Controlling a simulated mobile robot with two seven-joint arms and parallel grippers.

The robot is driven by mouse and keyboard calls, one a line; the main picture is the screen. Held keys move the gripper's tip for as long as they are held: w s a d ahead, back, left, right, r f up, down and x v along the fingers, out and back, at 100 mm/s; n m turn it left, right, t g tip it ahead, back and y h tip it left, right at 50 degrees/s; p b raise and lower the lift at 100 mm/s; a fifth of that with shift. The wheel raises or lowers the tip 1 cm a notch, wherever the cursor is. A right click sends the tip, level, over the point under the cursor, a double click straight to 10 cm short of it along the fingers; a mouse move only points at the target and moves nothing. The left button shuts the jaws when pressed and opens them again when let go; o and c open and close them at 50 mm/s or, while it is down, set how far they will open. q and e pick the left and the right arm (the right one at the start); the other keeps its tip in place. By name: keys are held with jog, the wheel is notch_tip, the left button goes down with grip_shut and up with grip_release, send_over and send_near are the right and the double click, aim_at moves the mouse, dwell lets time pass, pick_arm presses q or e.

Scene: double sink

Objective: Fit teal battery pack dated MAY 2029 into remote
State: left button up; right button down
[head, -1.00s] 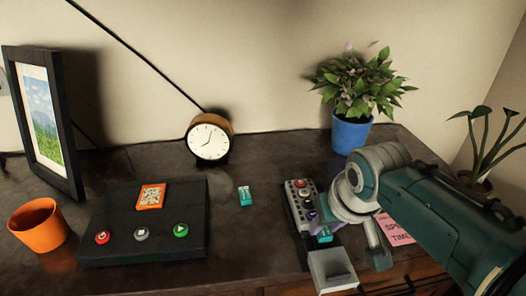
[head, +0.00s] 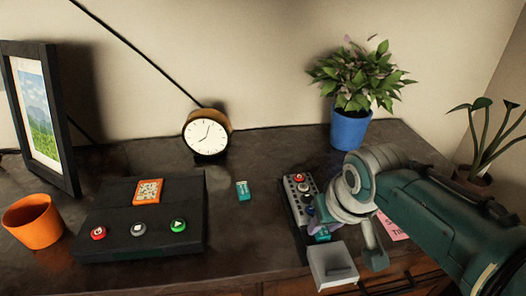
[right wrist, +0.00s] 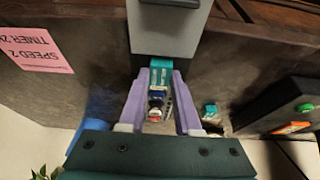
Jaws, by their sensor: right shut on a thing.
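The remote (head: 300,189) is a grey button panel on a dark body, right of the desk's middle; it also shows in the right wrist view (right wrist: 157,102). A teal battery pack (head: 322,235) is at the remote's near end, between the purple fingers of my right gripper (right wrist: 162,76), which is shut on it. Whether the pack is seated or just above the remote is unclear. A second teal pack (head: 243,191) lies loose on the desk left of the remote; it also shows in the wrist view (right wrist: 210,110). The dates are too small to read. My left gripper is out of view.
A grey block (head: 332,266) stands at the desk's front edge, just nearer than the held pack. A black button box (head: 140,230) with an orange panel is at left, beside an orange cup (head: 34,222). A clock (head: 206,138) and blue plant pot (head: 350,130) are behind.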

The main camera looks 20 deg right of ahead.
jog(key=shift+f+b, duration=0.35)
jog(key=shift+f, duration=0.25)
jog(key=c, duration=0.5)
grip_release()
jog(key=p+v, duration=0.5)
jog(key=v, duration=0.3)
jog(key=shift+r, duration=0.35)
jog(key=shift+s+a+r, duration=0.1)
jog(key=shift+s+r, duration=0.25)
jog(key=shift+r, duration=0.25)
